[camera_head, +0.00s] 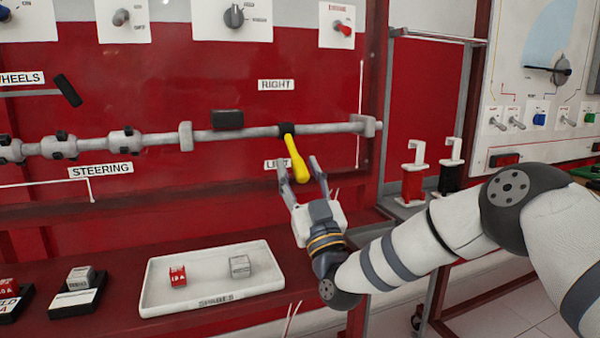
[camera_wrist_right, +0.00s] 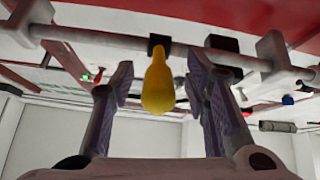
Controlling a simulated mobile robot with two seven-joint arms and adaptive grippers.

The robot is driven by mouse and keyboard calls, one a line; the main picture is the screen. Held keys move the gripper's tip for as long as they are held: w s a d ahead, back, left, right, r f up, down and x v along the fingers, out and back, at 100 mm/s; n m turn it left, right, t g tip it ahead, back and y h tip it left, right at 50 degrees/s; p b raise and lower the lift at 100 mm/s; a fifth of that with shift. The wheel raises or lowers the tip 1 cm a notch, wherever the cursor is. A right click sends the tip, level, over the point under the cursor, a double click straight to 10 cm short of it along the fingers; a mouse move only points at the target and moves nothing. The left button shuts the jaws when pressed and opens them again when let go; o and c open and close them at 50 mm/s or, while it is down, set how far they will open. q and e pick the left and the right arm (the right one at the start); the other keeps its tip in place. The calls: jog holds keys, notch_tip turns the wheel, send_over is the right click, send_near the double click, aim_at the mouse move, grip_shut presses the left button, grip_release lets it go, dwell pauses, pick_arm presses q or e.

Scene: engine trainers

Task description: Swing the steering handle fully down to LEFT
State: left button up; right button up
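The yellow steering handle (camera_head: 295,158) hangs from a black collar (camera_head: 287,129) on a grey horizontal bar and points down and slightly right, near the partly hidden LEFT label (camera_head: 274,164). The RIGHT label (camera_head: 276,85) is above the bar. My right gripper (camera_head: 300,168) is open just below and around the handle's lower end. In the right wrist view the handle (camera_wrist_right: 158,85) hangs between the two spread fingers, with a gap on each side. My left gripper is not in view.
A white SPARES tray (camera_head: 160,300) with two small blocks sits on the red ledge below. A red handle (camera_head: 412,180) and a black handle (camera_head: 451,172) stand to the right. Knobs and switches line the panels above and at right.

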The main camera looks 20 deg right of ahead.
jog(key=v, duration=1.2)
jog(key=shift+r, duration=0.1)
